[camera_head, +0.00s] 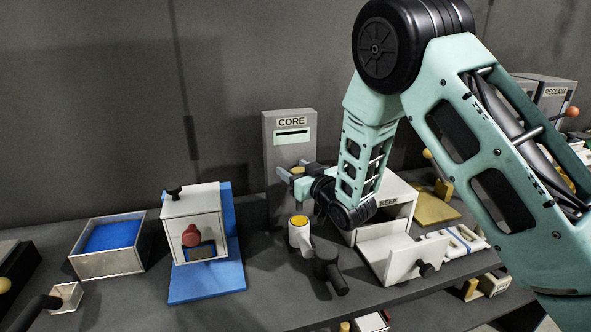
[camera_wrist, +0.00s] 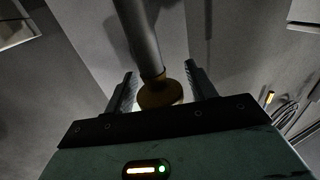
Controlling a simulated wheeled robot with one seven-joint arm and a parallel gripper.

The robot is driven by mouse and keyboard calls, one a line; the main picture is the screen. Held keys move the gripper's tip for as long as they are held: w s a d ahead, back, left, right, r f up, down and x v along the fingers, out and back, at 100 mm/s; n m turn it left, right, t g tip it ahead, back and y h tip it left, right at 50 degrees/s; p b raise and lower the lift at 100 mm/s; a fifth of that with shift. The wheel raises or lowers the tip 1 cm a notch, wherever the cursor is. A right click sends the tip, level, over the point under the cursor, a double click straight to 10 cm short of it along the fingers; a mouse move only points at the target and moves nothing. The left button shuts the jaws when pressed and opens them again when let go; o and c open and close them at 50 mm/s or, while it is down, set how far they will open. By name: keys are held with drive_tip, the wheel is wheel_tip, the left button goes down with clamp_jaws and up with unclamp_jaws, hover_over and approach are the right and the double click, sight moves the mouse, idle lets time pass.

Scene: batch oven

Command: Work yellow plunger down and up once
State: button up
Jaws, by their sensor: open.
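My gripper (camera_head: 291,178) is in front of the grey column marked CORE (camera_head: 290,130), its fingers open. A yellow knob (camera_head: 298,170) shows between the fingers. In the wrist view, the yellow knob (camera_wrist: 160,94) sits at the end of a grey rod (camera_wrist: 138,35), between the two open fingers (camera_wrist: 160,72), with dark gaps on both sides. I cannot tell whether either finger touches it. The knob is partly hidden by the fingers in the head view.
A white cylinder with a yellow rim (camera_head: 299,232) stands below my gripper, beside a black handle (camera_head: 330,272). The KEEP box (camera_head: 395,192) with its open drawer is right. A white box with a red knob (camera_head: 192,205) on a blue plate and a blue-filled bin (camera_head: 105,262) are left.

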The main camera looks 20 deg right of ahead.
drive_tip(key=shift+c, duration=0.4)
clamp_jaws()
wheel_tip(320, 180, down, 3)
drive_tip(key=b, duration=0.3)
drive_tip(key=shift+f+b, duration=0.1)
drive_tip(key=shift+b, duration=0.3)
drive_tip(key=shift+o, duration=0.4)
unclamp_jaws()
